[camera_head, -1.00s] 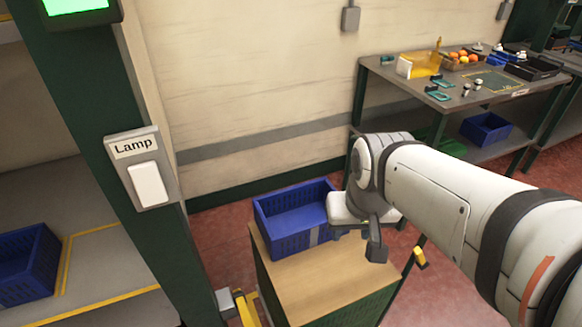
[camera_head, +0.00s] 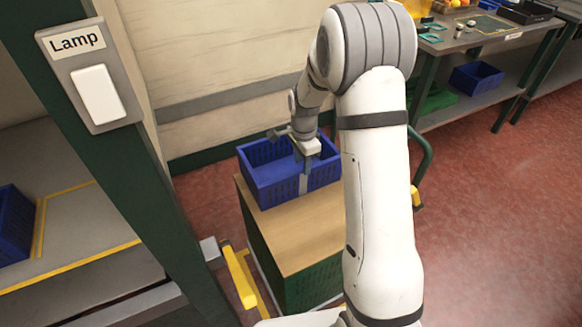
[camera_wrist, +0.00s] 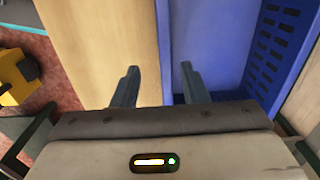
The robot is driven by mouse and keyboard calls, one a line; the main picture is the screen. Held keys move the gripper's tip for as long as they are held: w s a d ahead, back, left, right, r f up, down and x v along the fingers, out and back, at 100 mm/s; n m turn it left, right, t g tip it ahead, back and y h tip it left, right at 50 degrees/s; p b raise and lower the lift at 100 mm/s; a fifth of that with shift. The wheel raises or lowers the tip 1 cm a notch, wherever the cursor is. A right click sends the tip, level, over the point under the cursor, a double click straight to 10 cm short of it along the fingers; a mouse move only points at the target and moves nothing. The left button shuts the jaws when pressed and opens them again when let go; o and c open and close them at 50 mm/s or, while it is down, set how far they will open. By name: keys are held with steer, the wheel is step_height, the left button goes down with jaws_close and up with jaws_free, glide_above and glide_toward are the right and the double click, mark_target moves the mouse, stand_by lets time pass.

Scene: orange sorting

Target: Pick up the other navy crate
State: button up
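A navy crate (camera_head: 268,190) stands on the wooden top of a cart, and my arm reaches over it. My gripper (camera_wrist: 159,87) points down at the crate's near wall. In the wrist view its two fingers are apart, one over the wooden top and one over the crate's inside (camera_wrist: 215,45). The wall's rim lies between them, with nothing clamped. Another navy crate (camera_head: 14,226) sits on the shelf at the left edge, partly cut off. A third navy crate (camera_head: 477,76) is on the bench's lower shelf at the right.
The cart's wooden top (camera_head: 290,240) is bare in front of the crate. A green post with a lamp switch (camera_head: 98,95) stands at the left. The workbench (camera_head: 470,42) at the back right holds small items. Red floor is open at the right.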

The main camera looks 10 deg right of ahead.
mark_target(302, 176)
steer(key=f, duration=0.5)
steer(key=w+f, duration=0.1)
steer(key=f, duration=0.2)
steer(key=shift+w+d+f, duration=0.1)
steer(key=shift+d+f, duration=0.05)
steer(key=shift+d, duration=0.05)
jaws_close()
stand_by(0.4)
